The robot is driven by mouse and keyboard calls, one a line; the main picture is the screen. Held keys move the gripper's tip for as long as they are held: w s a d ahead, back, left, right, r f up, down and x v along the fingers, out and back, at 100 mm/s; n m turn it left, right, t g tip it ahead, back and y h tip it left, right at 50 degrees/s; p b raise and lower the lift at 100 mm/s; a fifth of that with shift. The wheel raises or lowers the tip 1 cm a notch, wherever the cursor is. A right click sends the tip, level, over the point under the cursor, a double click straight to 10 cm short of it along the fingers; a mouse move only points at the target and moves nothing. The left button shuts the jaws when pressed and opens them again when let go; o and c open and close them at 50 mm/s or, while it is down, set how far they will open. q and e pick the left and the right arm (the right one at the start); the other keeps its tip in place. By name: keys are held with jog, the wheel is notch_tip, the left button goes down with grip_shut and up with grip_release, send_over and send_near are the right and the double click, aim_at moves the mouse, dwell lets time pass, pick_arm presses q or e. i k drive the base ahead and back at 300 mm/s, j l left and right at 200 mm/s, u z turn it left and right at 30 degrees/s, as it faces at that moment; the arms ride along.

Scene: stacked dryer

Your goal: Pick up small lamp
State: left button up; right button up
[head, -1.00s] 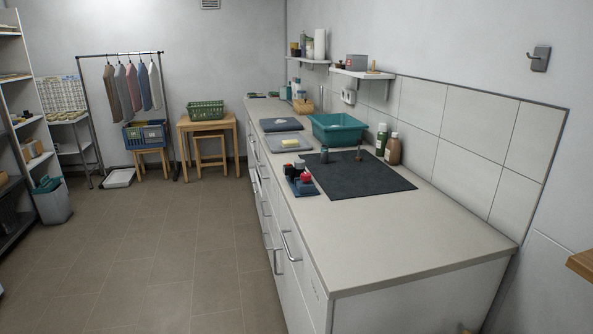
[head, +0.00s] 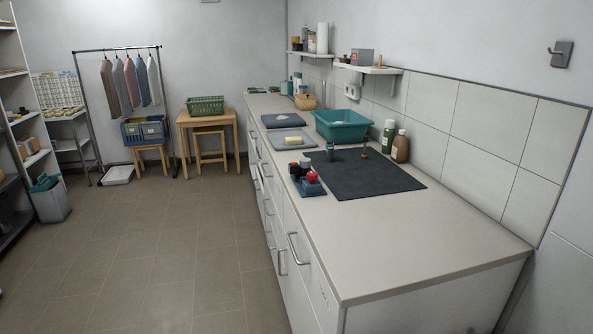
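I cannot clearly make out a small lamp in the head view. Two small upright objects stand at the back edge of the dark mat (head: 365,180) on the counter: a grey one (head: 330,151) and a thin brown one (head: 365,150). They are too small to identify for sure. Neither of my grippers is in view.
The long counter (head: 430,235) has a clear near end. On it are a teal basin (head: 341,126), bottles (head: 400,146), a blue tray (head: 309,186) with small items and a grey tray (head: 286,141). A wooden table (head: 195,121) stands behind. The floor (head: 150,250) left of the counter is open.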

aim_at(292, 169)
jog(key=i+j, duration=0.85)
jog(key=i, duration=0.15)
jog(key=i+j, duration=0.85)
jog(key=i, duration=0.15)
jog(key=i+j+z, duration=0.2)
jog(key=i+j, duration=0.7)
jog(key=j+z, duration=0.1)
jog(key=z, duration=1.55)
jog(key=i+j, duration=0.05)
jog(key=j, duration=0.05)
